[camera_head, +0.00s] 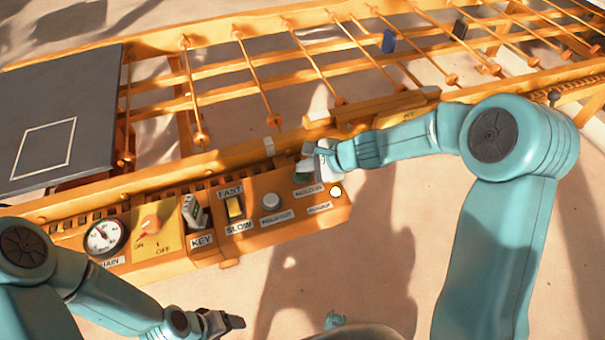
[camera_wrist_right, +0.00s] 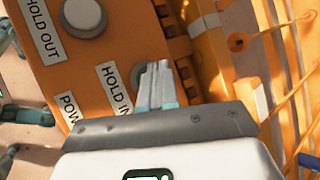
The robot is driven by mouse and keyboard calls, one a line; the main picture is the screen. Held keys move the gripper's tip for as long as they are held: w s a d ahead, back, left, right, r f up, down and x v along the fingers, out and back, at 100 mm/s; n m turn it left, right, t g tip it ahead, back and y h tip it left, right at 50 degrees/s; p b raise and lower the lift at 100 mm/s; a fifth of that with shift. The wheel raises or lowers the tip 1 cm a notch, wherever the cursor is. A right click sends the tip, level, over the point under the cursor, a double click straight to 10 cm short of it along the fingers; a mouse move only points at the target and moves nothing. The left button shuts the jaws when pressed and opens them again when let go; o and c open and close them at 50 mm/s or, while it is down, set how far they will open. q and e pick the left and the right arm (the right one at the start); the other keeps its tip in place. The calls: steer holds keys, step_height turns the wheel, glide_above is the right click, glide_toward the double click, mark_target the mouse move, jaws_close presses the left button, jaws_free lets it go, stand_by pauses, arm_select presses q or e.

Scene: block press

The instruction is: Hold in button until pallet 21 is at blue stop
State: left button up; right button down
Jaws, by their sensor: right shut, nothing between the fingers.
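The hold in button, labelled "HOLD IN" in the right wrist view, shows only as a grey rim (camera_wrist_right: 139,72) beside my right gripper (camera_wrist_right: 156,76). The gripper's fingers are shut together and empty, their tips over the button; I cannot tell whether they press it. In the head view my right gripper (camera_head: 307,163) reaches this end of the orange control panel (camera_head: 270,236). I see no number 21 on any pallet. My left gripper (camera_head: 232,322) hangs low in front of the panel; its jaw opening is unclear.
The panel carries a gauge (camera_head: 105,237), an on/off knob (camera_head: 151,223), a key switch (camera_head: 195,212), a fast/slow switch (camera_head: 235,207) and a hold out button (camera_head: 271,202). A lit white lamp (camera_head: 336,191) glows at its right end. A dark plate (camera_head: 85,85) lies left.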

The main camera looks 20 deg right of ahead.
mark_target(306, 175)
steer(key=shift+f+b, duration=0.45)
steer(key=shift+b, duration=0.05)
stand_by(0.8)
stand_by(4.5)
steer(key=shift+r+p, duration=0.75)
steer(key=shift+r, duration=0.2)
step_height(306, 175, up, 5)
steer(key=p, duration=0.4)
steer(key=shift+p, duration=0.3)
stand_by(0.4)
